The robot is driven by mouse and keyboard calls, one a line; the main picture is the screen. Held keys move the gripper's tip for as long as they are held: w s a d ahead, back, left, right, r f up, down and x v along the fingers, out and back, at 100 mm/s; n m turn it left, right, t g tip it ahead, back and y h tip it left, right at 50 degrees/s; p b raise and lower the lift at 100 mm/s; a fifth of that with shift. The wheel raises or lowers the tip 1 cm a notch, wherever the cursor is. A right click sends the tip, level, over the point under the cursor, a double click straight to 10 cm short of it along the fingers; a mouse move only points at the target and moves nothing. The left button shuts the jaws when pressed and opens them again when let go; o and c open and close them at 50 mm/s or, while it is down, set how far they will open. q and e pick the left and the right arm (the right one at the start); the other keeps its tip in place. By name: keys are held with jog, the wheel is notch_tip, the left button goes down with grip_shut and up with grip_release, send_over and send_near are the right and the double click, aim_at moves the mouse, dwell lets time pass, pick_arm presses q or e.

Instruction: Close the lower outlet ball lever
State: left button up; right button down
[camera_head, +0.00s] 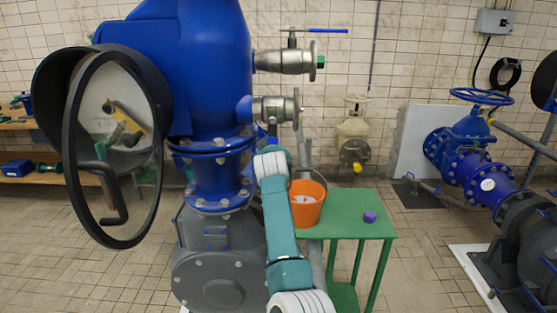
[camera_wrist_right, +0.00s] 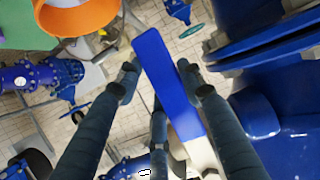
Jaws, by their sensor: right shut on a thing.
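The lower outlet ball valve (camera_head: 275,109) is a metal fitting on the right of the blue vessel in the head view. Its blue lever (camera_head: 272,129) points down from the valve body, mostly hidden behind my right wrist. In the right wrist view the flat blue lever (camera_wrist_right: 168,88) lies between the two dark fingers. My right gripper (camera_wrist_right: 160,78) is shut on this lever. In the head view my right arm rises from the bottom and covers the gripper. My left gripper is not in view.
The upper outlet valve (camera_head: 290,60) has a horizontal blue lever (camera_head: 328,31). An orange bucket (camera_head: 308,212) and a purple object (camera_head: 370,217) stand on a green table (camera_head: 352,225) close to my right arm. A round black-rimmed cover (camera_head: 72,150) stands open at left.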

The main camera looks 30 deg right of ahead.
jog(key=shift+w+a, duration=0.1)
jog(key=shift+a, duration=0.15)
jog(key=c, duration=1.3)
grip_release()
jog(key=shift+c, duration=0.2)
jog(key=shift+o, duration=1.3)
jog(key=shift+a, duration=0.1)
jog(key=v, duration=1.2)
jog(key=shift+d, duration=0.25)
